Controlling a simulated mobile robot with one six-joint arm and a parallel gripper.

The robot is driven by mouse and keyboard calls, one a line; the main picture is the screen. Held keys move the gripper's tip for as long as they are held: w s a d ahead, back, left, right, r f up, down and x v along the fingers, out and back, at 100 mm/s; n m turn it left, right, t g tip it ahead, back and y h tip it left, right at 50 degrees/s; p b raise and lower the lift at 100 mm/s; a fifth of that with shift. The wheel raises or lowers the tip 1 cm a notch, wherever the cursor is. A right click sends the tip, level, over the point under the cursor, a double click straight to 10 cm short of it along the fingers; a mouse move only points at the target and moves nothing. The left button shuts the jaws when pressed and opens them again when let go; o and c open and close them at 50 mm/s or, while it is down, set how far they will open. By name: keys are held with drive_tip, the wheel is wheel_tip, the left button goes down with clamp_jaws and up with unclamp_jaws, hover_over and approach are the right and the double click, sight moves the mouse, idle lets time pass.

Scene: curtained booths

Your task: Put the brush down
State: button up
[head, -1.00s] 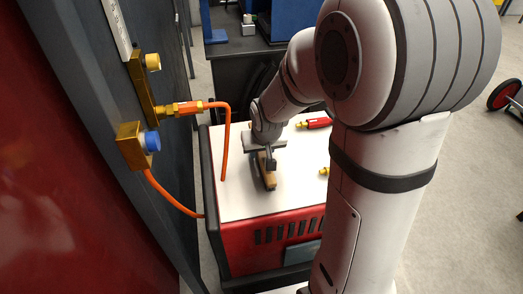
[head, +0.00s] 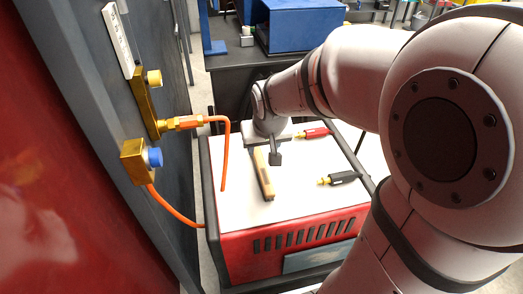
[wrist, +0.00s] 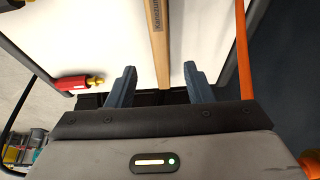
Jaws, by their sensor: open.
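The brush (head: 263,175) lies on the white top of the red machine (head: 243,207). Its light wooden handle (wrist: 158,35) shows in the wrist view, running away from between my fingers. My gripper (head: 275,158) is open and empty, just beyond and to the right of the brush in the head view. In the wrist view my two fingers (wrist: 160,80) stand apart, with the handle's near part between them in the picture. Bristles cannot be made out.
A red-bodied connector (head: 312,133) and a black-bodied one (head: 340,178) lie on the white top. An orange hose (head: 226,150) runs from a brass fitting on the left panel. Blue boxes (head: 305,27) stand on a dark bench behind. The white top's front is mostly clear.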

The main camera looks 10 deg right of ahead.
drive_tip(key=s+d+r+g, duration=0.1)
drive_tip(key=s+d+g, duration=0.1)
drive_tip(key=s, duration=1.3)
drive_tip(key=shift+s+g, duration=0.15)
drive_tip(key=shift+g, duration=0.25)
drive_tip(key=shift+d, duration=0.1)
